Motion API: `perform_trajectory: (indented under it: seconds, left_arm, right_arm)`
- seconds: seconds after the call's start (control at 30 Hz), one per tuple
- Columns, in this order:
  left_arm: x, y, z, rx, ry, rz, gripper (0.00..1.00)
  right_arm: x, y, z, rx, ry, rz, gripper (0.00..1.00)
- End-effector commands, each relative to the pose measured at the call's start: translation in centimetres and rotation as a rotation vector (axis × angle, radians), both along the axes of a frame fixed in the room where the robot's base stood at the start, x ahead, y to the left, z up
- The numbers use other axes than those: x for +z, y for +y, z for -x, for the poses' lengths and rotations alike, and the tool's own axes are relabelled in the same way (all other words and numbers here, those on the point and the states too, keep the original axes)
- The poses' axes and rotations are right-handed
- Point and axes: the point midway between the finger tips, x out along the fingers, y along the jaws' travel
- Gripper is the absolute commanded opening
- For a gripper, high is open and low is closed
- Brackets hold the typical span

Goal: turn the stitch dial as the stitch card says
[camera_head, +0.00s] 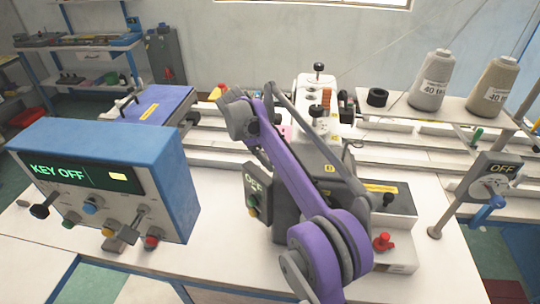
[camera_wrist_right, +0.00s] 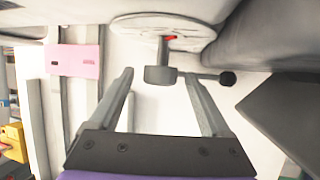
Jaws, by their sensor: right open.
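In the right wrist view, my right gripper (camera_wrist_right: 159,76) is open, its two fingers spread on either side of a grey handle. The handle stands out from a pale round dial (camera_wrist_right: 140,28) with a small red mark, likely the stitch dial. I cannot tell whether the fingers touch the handle. A pink card (camera_wrist_right: 78,61), perhaps the stitch card, shows at the left; its writing is not readable. A pink patch (camera_head: 286,132) also shows by the sewing machine (camera_head: 318,150) in the head view. There my purple arm hides part of the machine, and the dial cannot be made out.
A blue control box (camera_head: 108,165) reading "KEY OFF" stands at left. A grey switch box (camera_head: 265,205) stands beside the machine. An "OFF" switch (camera_head: 493,180) and thread cones (camera_head: 430,82) are at right. A black-tipped lever (camera_wrist_right: 228,78) sits close to the right finger.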

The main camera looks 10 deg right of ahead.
Motion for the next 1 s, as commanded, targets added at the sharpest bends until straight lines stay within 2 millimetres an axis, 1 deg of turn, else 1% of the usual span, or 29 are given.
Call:
perform_trajectory:
  seconds: [0.13, 0.23, 0.37, 0.5, 0.6, 0.7, 0.83, 1.0]
  left_arm:
    - [0.1, 0.0, 0.0, 0.000, 0.000, 0.000, 0.50]
    - [0.3, 0.0, -0.1, 0.000, -0.002, 0.000, 0.50]
    - [1.0, 0.0, -0.4, 0.000, -0.007, 0.000, 0.50]
    - [1.9, 0.0, -0.8, 0.000, -0.014, 0.000, 0.50]
    - [2.5, 0.0, -1.0, 0.000, -0.020, 0.000, 0.50]
    - [3.0, 0.0, -1.3, 0.000, -0.024, 0.000, 0.50]
    - [3.3, 0.0, -1.4, 0.000, -0.027, 0.000, 0.50]
    - [3.3, 0.0, -1.4, 0.000, -0.026, 0.000, 0.50]
  right_arm:
    - [0.2, 0.1, 0.0, 0.000, 0.000, 0.000, 0.82]
    - [1.2, 0.5, 0.0, 0.001, 0.000, 0.000, 0.82]
    - [3.5, 1.6, 0.1, 0.003, -0.001, 0.000, 0.82]
    - [6.2, 2.9, 0.2, 0.002, -0.003, 0.000, 0.82]
    - [7.8, 3.7, 0.3, 0.002, -0.002, 0.000, 0.82]
    - [9.0, 4.2, 0.3, 0.001, -0.002, 0.000, 0.82]
    - [9.7, 4.6, 0.4, 0.000, -0.002, -0.001, 0.82]
    - [9.8, 4.7, 0.5, 0.000, 0.000, 0.000, 0.82]
